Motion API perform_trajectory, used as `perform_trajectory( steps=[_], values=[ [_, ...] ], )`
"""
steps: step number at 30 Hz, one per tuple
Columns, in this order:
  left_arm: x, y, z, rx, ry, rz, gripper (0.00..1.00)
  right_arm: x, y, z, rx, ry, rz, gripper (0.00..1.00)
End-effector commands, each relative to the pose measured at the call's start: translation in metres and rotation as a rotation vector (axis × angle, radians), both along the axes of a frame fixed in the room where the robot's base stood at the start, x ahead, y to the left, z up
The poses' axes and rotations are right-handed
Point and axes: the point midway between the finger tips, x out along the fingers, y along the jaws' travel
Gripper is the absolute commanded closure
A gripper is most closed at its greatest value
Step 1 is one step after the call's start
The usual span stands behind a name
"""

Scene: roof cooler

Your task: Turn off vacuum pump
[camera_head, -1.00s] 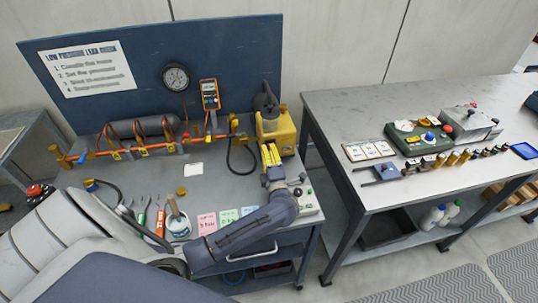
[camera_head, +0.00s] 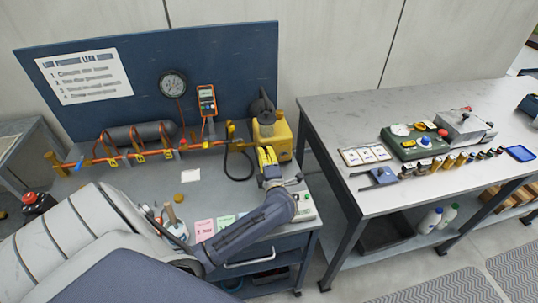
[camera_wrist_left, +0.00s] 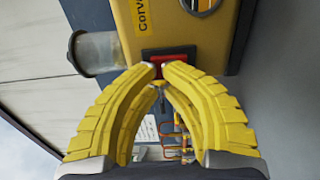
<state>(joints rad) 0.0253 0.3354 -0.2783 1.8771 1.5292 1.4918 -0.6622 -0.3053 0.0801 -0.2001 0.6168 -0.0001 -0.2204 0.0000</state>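The vacuum pump (camera_head: 283,137) is a yellow box with a dark top, standing at the right end of the blue-backed bench. In the left wrist view its yellow body (camera_wrist_left: 180,40) fills the upper middle, with a red switch (camera_wrist_left: 178,53) in a dark frame. My left gripper (camera_head: 266,153) has yellow ribbed fingers and is at the pump's front. In the left wrist view its fingertips (camera_wrist_left: 160,68) are close together, just in front of the switch and partly over it. Contact cannot be told. Nothing is seen between the fingers. My right gripper is not in view.
An orange manifold (camera_head: 108,158) runs along the bench to the pump's left. A black hose (camera_head: 229,172) curves beside the pump. A gauge (camera_head: 173,86) and an orange meter (camera_head: 206,100) are on the blue board. A small control box (camera_head: 304,206) lies right of my gripper.

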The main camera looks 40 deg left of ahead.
Motion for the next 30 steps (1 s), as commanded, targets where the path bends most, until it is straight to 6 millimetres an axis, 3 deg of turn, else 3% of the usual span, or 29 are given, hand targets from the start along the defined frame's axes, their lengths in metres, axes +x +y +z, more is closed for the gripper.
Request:
perform_trajectory(
  steps=[7,30],
  values=[
    [0.0009,0.0034,0.0039,0.006,-0.007,0.005,1.00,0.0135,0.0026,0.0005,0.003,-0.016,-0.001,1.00],
    [0.0061,0.0118,0.0067,0.010,-0.010,0.008,1.00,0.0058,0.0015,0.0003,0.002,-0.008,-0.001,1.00]
  ],
)
